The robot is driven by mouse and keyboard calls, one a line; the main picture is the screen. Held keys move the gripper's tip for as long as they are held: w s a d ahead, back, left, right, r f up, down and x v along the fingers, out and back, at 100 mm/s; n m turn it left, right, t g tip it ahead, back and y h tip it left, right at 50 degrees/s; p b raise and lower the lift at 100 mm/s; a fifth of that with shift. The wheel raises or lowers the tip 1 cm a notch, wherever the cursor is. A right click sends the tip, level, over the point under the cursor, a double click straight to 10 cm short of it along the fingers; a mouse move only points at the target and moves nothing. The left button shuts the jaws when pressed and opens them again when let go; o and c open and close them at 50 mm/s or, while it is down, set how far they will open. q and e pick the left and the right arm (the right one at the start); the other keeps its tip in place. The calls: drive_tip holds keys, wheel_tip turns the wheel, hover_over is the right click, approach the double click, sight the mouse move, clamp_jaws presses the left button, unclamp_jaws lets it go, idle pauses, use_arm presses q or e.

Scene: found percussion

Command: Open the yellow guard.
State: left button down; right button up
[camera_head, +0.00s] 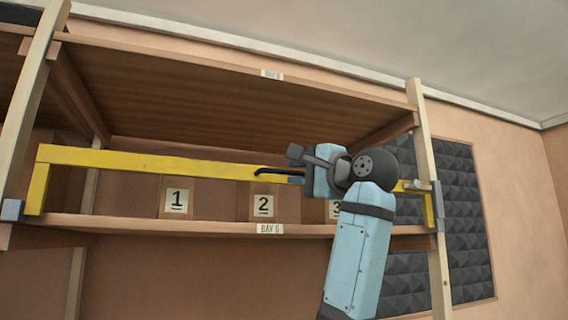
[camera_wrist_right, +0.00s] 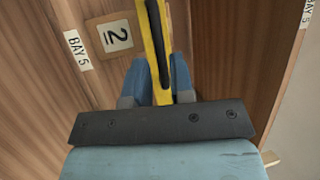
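The yellow guard (camera_head: 150,162) is a long bar with short down-turned ends. It runs across the front of the shelf bay, above the lower shelf board. A black handle (camera_head: 268,171) is on its front, right of the middle. My right gripper (camera_head: 292,176) is at this handle. In the right wrist view its blue fingers (camera_wrist_right: 160,80) are on either side of the yellow bar and black handle (camera_wrist_right: 154,40). Strips of yellow show between handle and fingers, so the gripper looks open around it; contact is unclear. My left gripper is not in view.
Numbered cards 1 (camera_head: 176,202), 2 (camera_head: 263,206) and 3 (camera_head: 334,209), partly hidden by my arm, stand behind the guard. A grey bracket (camera_head: 12,210) is at the left post, and grey hardware (camera_head: 437,205) at the right post (camera_head: 430,150). Dark foam panels (camera_head: 465,220) cover the wall beyond.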

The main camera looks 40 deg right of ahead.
sight(286, 173)
drive_tip(key=p+x, duration=0.1)
drive_tip(key=x, duration=0.2)
drive_tip(key=shift+w+a+r, duration=0.1)
drive_tip(key=shift+w+r, duration=0.05)
drive_tip(key=shift+w, duration=0.55)
drive_tip(key=shift+c, duration=0.2)
clamp_jaws()
drive_tip(key=shift+s, duration=0.1)
